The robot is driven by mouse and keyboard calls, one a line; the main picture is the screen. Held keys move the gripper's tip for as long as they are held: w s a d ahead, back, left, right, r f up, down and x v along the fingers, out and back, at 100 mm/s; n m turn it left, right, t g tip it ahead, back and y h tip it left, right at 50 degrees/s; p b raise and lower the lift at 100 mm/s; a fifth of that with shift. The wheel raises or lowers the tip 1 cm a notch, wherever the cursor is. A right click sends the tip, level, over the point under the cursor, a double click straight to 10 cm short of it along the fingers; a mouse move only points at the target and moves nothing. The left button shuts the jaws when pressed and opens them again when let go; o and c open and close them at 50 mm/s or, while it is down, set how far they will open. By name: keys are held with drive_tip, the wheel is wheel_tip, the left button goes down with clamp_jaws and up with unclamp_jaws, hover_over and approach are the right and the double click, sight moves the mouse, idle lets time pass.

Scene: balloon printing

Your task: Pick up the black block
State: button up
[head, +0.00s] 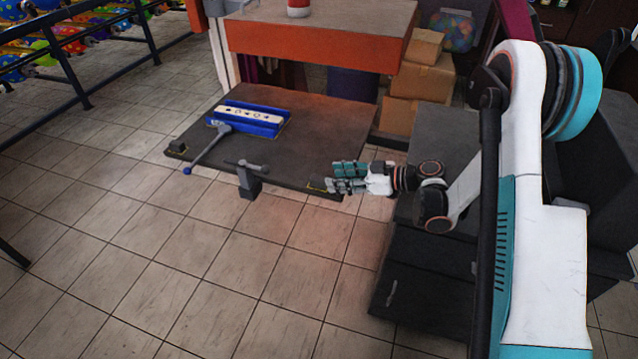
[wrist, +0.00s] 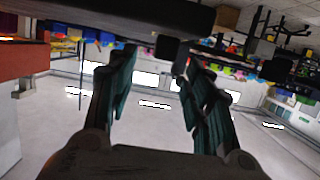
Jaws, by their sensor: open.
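A small black block (head: 317,184) sits at the near right corner of the dark tabletop, with yellow marks beside it. My gripper (head: 336,176) is just right of it in the head view, fingers pointing left, open and empty. In the wrist view, which looks upside down, a black block (wrist: 168,48) shows between my open fingertips (wrist: 160,58), against the dark table edge (wrist: 110,17). I cannot tell whether the fingers reach around it. A second small black block (head: 177,146) sits at the table's left corner.
A blue tray (head: 283,122) with a white printed strip lies on the dark table (head: 330,120). A grey clamp with a blue-ended handle (head: 207,150) and another clamp (head: 248,178) are at the front edge. Boxes (head: 420,80) stand behind right. The tiled floor in front is clear.

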sight(322, 179)
drive_tip(key=b+x, duration=0.2)
drive_tip(key=x, duration=0.3)
drive_tip(key=shift+s+f, duration=0.15)
drive_tip(key=shift+f, duration=0.05)
drive_tip(key=c, duration=1)
